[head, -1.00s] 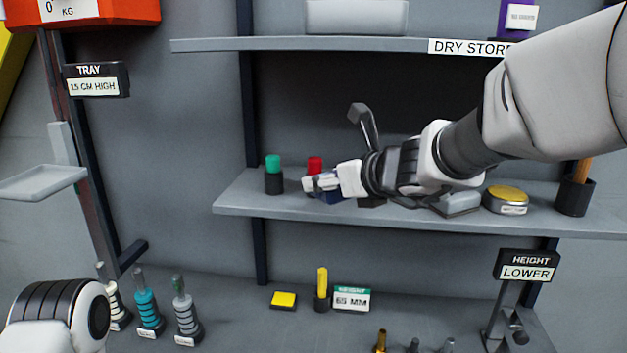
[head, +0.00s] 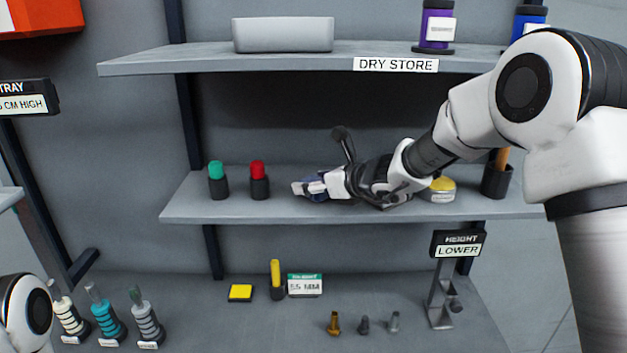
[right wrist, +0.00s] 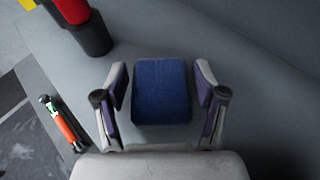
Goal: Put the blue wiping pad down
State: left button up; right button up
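The blue wiping pad (right wrist: 162,92) lies between the two fingers of my right gripper (right wrist: 161,88) in the right wrist view, over the grey middle shelf. A narrow strip of grey shows between the pad and each finger, so the gripper is open around it. In the head view my right gripper (head: 309,188) is low at the middle shelf (head: 240,207), right of a red-topped holder (head: 258,179). The pad is a small dark blue patch there, mostly hidden by the gripper. My left gripper is out of view; only part of that arm shows at the lower left.
A green-topped holder (head: 218,180) stands left of the red one. A yellow-topped tin (head: 440,189) and a dark cup (head: 496,181) stand to the right. The upper shelf (head: 200,62) overhangs. A yellow block (head: 240,292) and several fittings are below.

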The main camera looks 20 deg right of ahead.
jog(key=shift+s+a+r, duration=0.1)
jog(key=shift+s, duration=0.1)
jog(key=shift+s+d+r, duration=0.1)
jog(key=shift+s+d, duration=0.15)
jog(key=b+v, duration=0.3)
jog(key=v, duration=0.2)
jog(key=shift+s+d, duration=0.1)
jog(key=shift+s, duration=0.2)
jog(key=v, duration=0.6)
jog(key=shift+w+r, duration=0.1)
jog(key=shift+w, duration=0.15)
